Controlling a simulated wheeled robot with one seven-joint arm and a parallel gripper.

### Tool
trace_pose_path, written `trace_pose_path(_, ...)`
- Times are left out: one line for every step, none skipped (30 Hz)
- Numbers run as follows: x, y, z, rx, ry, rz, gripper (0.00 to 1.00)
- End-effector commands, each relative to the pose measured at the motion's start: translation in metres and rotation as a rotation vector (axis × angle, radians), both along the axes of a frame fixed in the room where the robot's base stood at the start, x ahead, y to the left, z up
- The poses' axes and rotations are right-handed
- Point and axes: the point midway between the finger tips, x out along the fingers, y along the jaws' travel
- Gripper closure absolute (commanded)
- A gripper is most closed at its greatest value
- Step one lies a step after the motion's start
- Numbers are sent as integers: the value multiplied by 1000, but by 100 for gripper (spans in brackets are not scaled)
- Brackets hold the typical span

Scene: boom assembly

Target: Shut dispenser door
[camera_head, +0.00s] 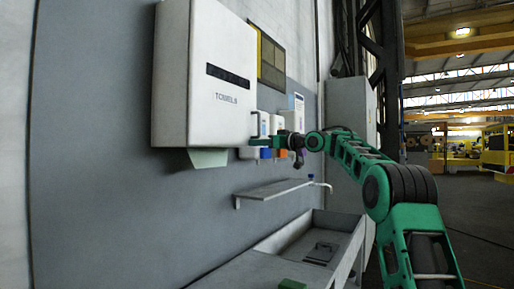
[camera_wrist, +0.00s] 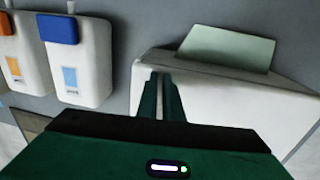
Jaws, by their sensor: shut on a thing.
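The white towel dispenser (camera_head: 215,85), marked TOWELS, hangs on the grey wall, with a pale green paper towel (camera_head: 207,158) sticking out below. My gripper (camera_head: 258,142) is at the dispenser's lower right edge. In the wrist view the dispenser (camera_wrist: 235,108) fills the right side, turned over, with the towel (camera_wrist: 228,47) at the top. My two dark green fingers (camera_wrist: 161,98) are close together there, with a narrow white strip, seemingly the door's edge, between them. How far the door stands open cannot be told. The wrist body hides the lower part of that view.
Smaller white dispensers with blue and orange parts hang beyond my gripper; the blue-tabbed one (camera_wrist: 82,62) is close by in the wrist view. A shelf (camera_head: 272,191) and a sink counter (camera_head: 300,250) stand below. A grey cabinet (camera_head: 352,110) is behind my arm.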

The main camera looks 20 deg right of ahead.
Motion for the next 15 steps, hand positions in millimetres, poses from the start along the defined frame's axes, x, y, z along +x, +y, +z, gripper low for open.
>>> trace_pose_path(2,9,5,10,-12,8,100)
trace_pose_path(2,9,5,10,-12,9,100)
trace_pose_path(2,10,5,10,-13,9,100)
trace_pose_path(2,10,5,10,-13,10,100)
trace_pose_path(2,10,6,11,-13,10,100)
trace_pose_path(3,11,6,11,-13,10,100)
trace_pose_path(3,11,6,11,-14,10,100)
trace_pose_path(3,11,6,11,-14,11,100)
trace_pose_path(4,11,6,11,-14,11,100)
trace_pose_path(4,11,6,11,-14,11,100)
trace_pose_path(4,11,6,10,-15,11,100)
trace_pose_path(4,11,6,10,-15,11,100)
trace_pose_path(3,11,6,10,-15,11,100)
trace_pose_path(3,11,6,10,-15,12,100)
trace_pose_path(1,10,6,11,-13,12,100)
